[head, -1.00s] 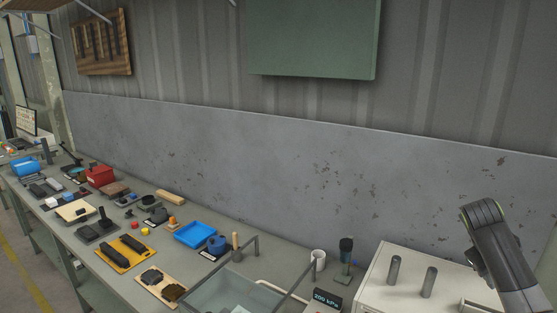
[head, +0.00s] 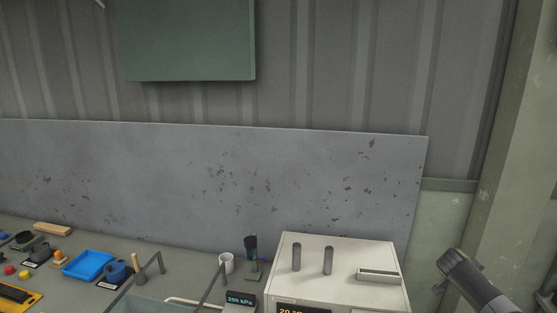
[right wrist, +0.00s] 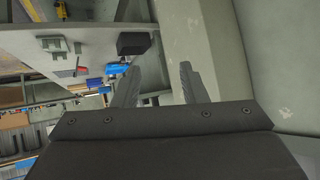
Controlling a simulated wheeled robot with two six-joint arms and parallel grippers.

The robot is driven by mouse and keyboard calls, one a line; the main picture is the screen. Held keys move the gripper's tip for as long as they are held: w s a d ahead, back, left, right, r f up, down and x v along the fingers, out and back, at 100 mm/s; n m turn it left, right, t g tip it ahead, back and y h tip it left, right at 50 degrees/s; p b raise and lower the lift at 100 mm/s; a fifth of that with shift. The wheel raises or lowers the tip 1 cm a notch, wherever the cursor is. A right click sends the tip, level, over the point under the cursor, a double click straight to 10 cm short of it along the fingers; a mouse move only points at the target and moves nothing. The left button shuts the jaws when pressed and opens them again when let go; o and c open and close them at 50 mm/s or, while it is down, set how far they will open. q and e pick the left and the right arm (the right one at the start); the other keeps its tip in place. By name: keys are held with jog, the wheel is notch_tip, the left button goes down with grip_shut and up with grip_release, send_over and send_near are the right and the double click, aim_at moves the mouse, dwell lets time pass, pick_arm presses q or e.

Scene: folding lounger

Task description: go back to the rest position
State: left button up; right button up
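My right gripper (right wrist: 156,85) shows in the right wrist view with its two dark fingers spread apart and nothing between them. In the head view, part of my right arm shows at the lower right, beside the cream box and apart from it; its fingers cannot be made out there. My left gripper is not in either current view. No lounger shows in these frames.
A green pillar (head: 515,150) stands at the right.

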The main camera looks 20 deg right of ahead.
jog(key=s+d+f+n+t, duration=0.1)
jog(key=s+d+f+n, duration=0.3)
jog(key=s+n, duration=0.5)
jog(key=s+d+f+n, duration=0.1)
jog(key=s+f+n, duration=0.5)
jog(key=s, duration=0.6)
jog(key=s+d+f+n+t, duration=0.1)
jog(key=s+d+f+n, duration=0.2)
jog(key=s+f+n, duration=0.45)
jog(key=s+a+f+m+y, duration=0.1)
jog(key=s+a+f+y, duration=0.2)
jog(key=a+f, duration=0.95)
jog(key=s+a+f+m+y, duration=0.1)
jog(key=s+a+f+y, duration=0.15)
jog(key=a+f, duration=0.95)
jog(key=a+f+m+y, duration=0.1)
jog(key=a+f+y, duration=0.15)
jog(key=a, duration=1.45)
jog(key=a+f+y, duration=0.2)
jog(key=a+f, duration=0.1)
jog(key=a, duration=1.4)
notch_tip(320, 180, down, 14)
jog(key=s+d+b, duration=0.1)
jog(key=b, duration=1.3)
jog(key=shift+d+r+g, duration=0.2)
jog(key=shift+d+g, duration=0.15)
jog(key=shift+g, duration=0.05)
